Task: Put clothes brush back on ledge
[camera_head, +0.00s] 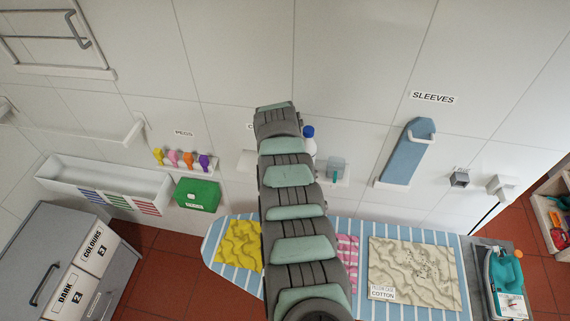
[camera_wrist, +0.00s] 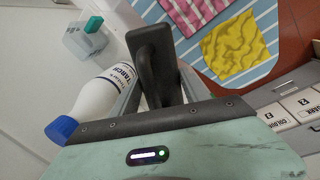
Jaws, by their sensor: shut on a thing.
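In the wrist view my gripper (camera_wrist: 158,88) is shut on a dark, blocky thing with a curved handle-like part, which looks like the clothes brush (camera_wrist: 150,45). It is held close beside a white starch bottle with a blue cap (camera_wrist: 98,92); I cannot tell whether they touch. In the head view my arm hides the gripper and the brush. A white ledge (camera_head: 247,162) on the wall shows partly left of my arm, under a mostly hidden label. The starch bottle also shows in the head view (camera_head: 308,146), right of my arm.
A clear container with a teal part (camera_head: 337,168) stands right of the bottle. Coloured pegs (camera_head: 174,158) and a green box (camera_head: 198,194) are to the left. The ironing board (camera_head: 350,290) with cloths lies below. A blue sleeve board (camera_head: 404,155) hangs on the right.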

